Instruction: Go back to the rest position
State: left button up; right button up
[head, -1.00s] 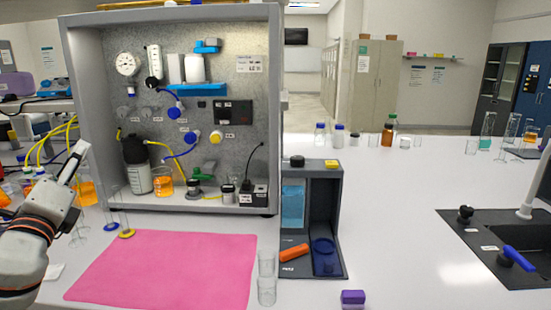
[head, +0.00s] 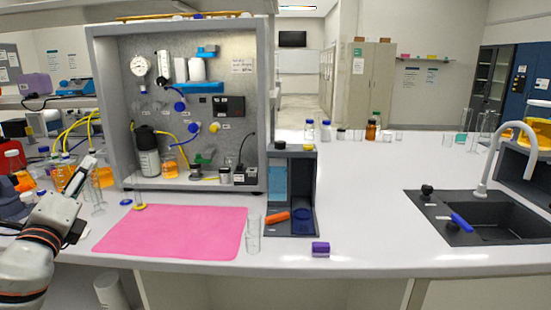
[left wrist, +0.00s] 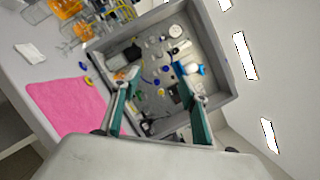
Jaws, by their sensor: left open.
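My left gripper (head: 88,162) is at the left of the head view, pointing up, in front of the glassware left of the membrane rig (head: 104,120). In the left wrist view its two fingers (left wrist: 158,88) are spread apart with nothing between them. The grey rig cabinet with gauge, valves and bottles shows beyond them. A pink mat (head: 175,232) lies on the bench in front of the rig, to the right of my left arm. My right gripper is in neither view.
A black sink (head: 500,210) is at right. Orange-filled glassware (head: 62,175) crowds the left. The bench between stand and sink is clear.

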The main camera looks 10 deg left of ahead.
pick_arm(q)
notch_tip(320, 180, down, 14)
jog(key=w+n+g+h, duration=0.2)
jog(key=w+g, duration=0.1)
jog(key=s+d+f+n+g+h, duration=0.2)
jog(key=d+f, duration=0.2)
jog(key=f, duration=0.7)
jog(key=s+d+f+n+g+h, duration=0.1)
jog(key=s+d+f+n+h, duration=0.15)
jog(key=f, duration=0.85)
jog(key=s+d+f+n+g+h, duration=0.1)
jog(key=s+d+f+n+h, duration=0.1)
jog(key=s+d+f+n, duration=0.3)
jog(key=s+d+f+n+g+h, duration=0.1)
jog(key=s+d+f+n, duration=0.4)
jog(key=s+d+f, duration=0.7)
jog(key=d+f, duration=0.3)
jog(key=d, duration=0.2)
jog(key=shift+d+f+h, duration=0.15)
jog(key=shift+d+h, duration=0.15)
jog(key=shift+h, duration=0.05)
